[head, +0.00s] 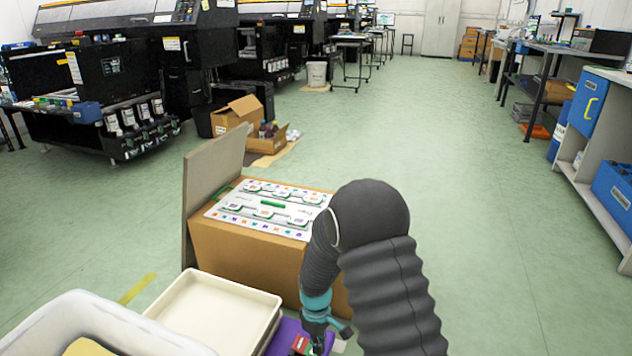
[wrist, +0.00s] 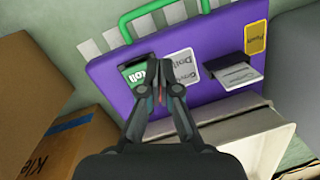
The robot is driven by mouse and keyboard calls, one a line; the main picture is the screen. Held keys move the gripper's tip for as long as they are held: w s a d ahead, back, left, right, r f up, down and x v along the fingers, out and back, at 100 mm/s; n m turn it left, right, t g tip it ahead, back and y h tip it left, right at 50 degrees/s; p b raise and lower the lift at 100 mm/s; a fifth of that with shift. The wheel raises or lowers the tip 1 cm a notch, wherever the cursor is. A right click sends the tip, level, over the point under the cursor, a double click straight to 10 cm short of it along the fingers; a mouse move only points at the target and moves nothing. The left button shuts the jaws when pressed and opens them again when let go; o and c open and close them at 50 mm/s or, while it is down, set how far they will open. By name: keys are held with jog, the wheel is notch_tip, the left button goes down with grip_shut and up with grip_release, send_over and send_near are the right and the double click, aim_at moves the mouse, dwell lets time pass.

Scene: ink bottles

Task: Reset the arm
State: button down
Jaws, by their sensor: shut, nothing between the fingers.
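My gripper (wrist: 160,88) is shut and empty in the wrist view, its fingertips together in front of a purple board (wrist: 215,52) with a green handle (wrist: 165,14). A green card (wrist: 137,72), a grey card (wrist: 187,67), a white card (wrist: 236,69) and a yellow-edged card (wrist: 256,37) are on the board. The fingers partly cover the green card. I cannot tell whether the fingertips touch the board. In the head view my arm reaches down to the bottom centre, where a strip of the purple board (head: 283,336) shows.
A cream tray (head: 217,308) and a white bin (head: 95,312) stand at the lower left. A cardboard box (head: 250,255) with a printed white sheet (head: 268,207) on top stands behind my gripper. Black printers (head: 110,65) line the left. The green floor (head: 480,200) at right is clear.

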jog(key=s+d+r+m+t+p, duration=0.2)
jog(key=s+d+r, duration=0.3)
jog(key=r, duration=0.9)
jog(key=s+d+r+m+t+p, duration=0.2)
jog(key=s+d+r+m, duration=0.3)
jog(key=s+r, duration=0.5)
jog(key=s+d+r+m+t+p, duration=0.2)
jog(key=s+d+r, duration=0.3)
jog(key=r, duration=1.3)
jog(key=s+m+t, duration=0.1)
jog(key=s, duration=0.2)
jog(key=shift+s+r, duration=0.15)
jog(key=shift+r, duration=0.2)
